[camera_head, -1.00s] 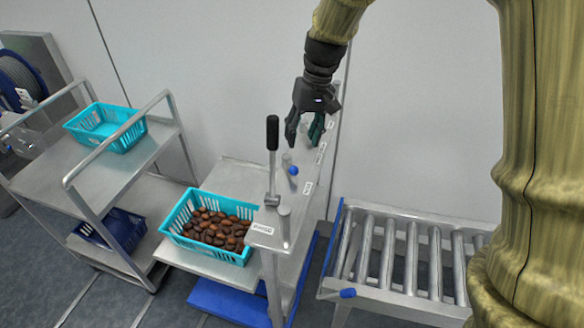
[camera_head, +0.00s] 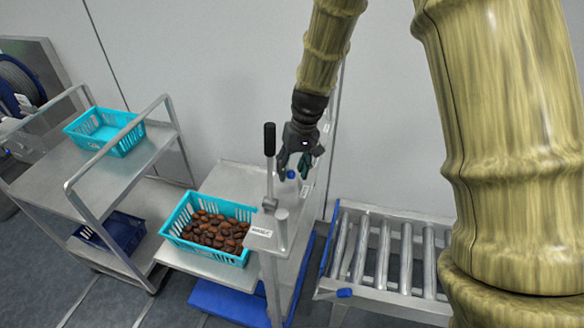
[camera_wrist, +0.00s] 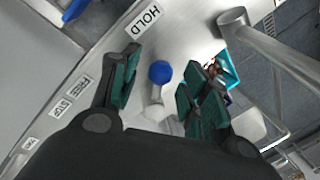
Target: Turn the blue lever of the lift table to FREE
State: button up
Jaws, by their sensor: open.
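The knob lies nearer the HOLD label (camera_wrist: 142,20) than the FREE label (camera_wrist: 82,88). The STOP label (camera_wrist: 60,108) sits beside FREE. My gripper (camera_wrist: 168,75) is open, its green-padded fingers on either side of the knob; contact cannot be told. In the head view my gripper (camera_head: 292,168) is over the lift table's control plate. The lift table (camera_head: 238,182) carries a turquoise crate (camera_head: 178,218) of dates.
A black-handled upright lever (camera_head: 269,140) stands left of my gripper. A roller conveyor (camera_head: 385,255) is on the right. A cart (camera_head: 60,175) with an empty turquoise crate (camera_head: 128,138) stands on the left. The wall is close behind.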

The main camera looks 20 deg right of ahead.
jog(key=shift+s+a+f, duration=0.1)
jog(key=shift+f, duration=0.2)
grip_shut()
